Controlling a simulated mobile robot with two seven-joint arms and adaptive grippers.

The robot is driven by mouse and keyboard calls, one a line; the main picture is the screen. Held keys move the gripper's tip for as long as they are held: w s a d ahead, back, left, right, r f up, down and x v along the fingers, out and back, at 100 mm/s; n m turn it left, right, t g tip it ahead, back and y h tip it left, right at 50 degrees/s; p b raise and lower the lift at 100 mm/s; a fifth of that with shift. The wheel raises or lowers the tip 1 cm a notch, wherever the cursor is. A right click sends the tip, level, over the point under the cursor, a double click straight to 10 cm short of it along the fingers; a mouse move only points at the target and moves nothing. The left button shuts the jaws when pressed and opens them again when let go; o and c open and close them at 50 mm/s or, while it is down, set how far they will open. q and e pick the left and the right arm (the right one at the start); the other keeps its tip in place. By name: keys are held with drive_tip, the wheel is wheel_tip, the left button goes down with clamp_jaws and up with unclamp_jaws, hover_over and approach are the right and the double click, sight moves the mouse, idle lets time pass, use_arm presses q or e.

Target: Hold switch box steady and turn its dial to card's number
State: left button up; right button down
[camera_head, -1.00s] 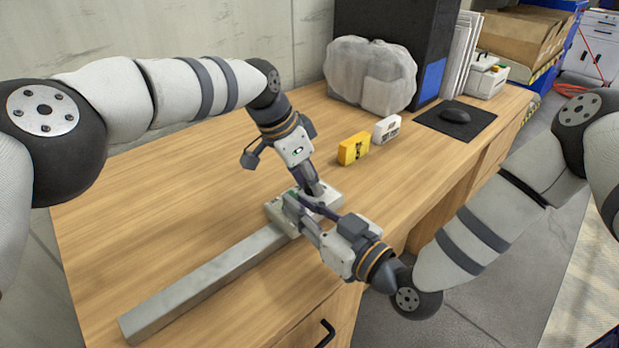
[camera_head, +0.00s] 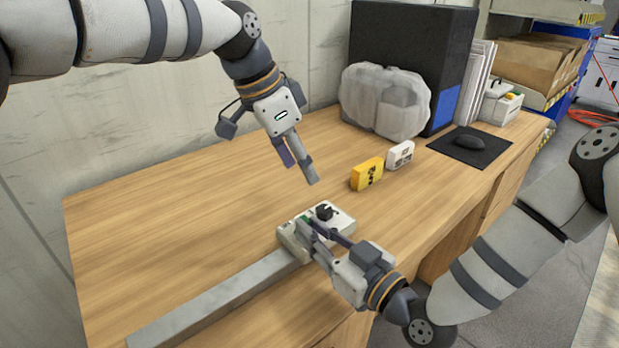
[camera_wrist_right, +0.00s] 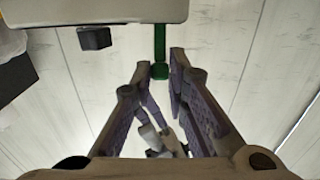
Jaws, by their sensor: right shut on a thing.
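The pale switch box (camera_head: 342,222) sits at the end of a long grey bar on the desk, with a black dial (camera_head: 324,211) on top. My right gripper (camera_head: 308,224) is at the box's near side, shut on a green handle (camera_wrist_right: 160,71) that shows between its fingers in the right wrist view. My left gripper (camera_head: 302,173) is above and behind the box, clear of the dial, its fingers apart and empty. No card with a readable number shows. A yellow block with black marks (camera_head: 367,174) stands behind the box, its marks too small to read.
The long grey bar (camera_head: 215,303) runs toward the front left of the desk (camera_head: 170,220). A white block (camera_head: 400,155), a wrapped bundle (camera_head: 385,103) and a mouse on a black mat (camera_head: 440,146) are farther back. The left desk top is clear.

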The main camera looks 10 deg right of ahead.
idle(0.3)
drive_tip(key=c, duration=1.5)
unclamp_jaws()
